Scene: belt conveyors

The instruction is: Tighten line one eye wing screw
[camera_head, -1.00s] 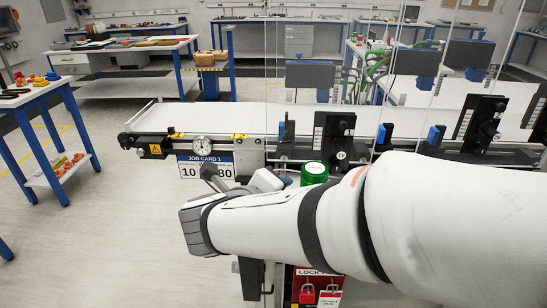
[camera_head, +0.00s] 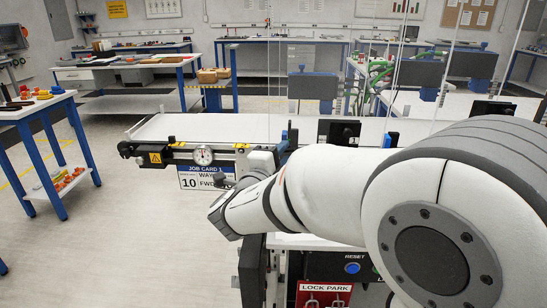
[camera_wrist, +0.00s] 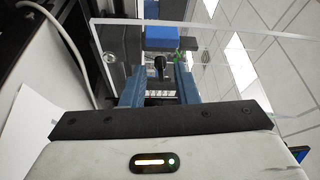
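My gripper (camera_wrist: 160,78) shows in the wrist view as two blue-grey fingers with a clear gap between them. A small black knob-like part (camera_wrist: 160,64), which may be the eye's wing screw, shows between and just beyond the fingertips. I cannot tell whether a finger touches it. A blue block (camera_wrist: 161,38) is beyond it. My fingertips cannot be made out clearly there, and the screw is hidden.
A clear panel (camera_wrist: 220,40) spans the wrist view close to the fingers. A control box with a blue reset button (camera_head: 352,268) is below my arm. Open floor is at left.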

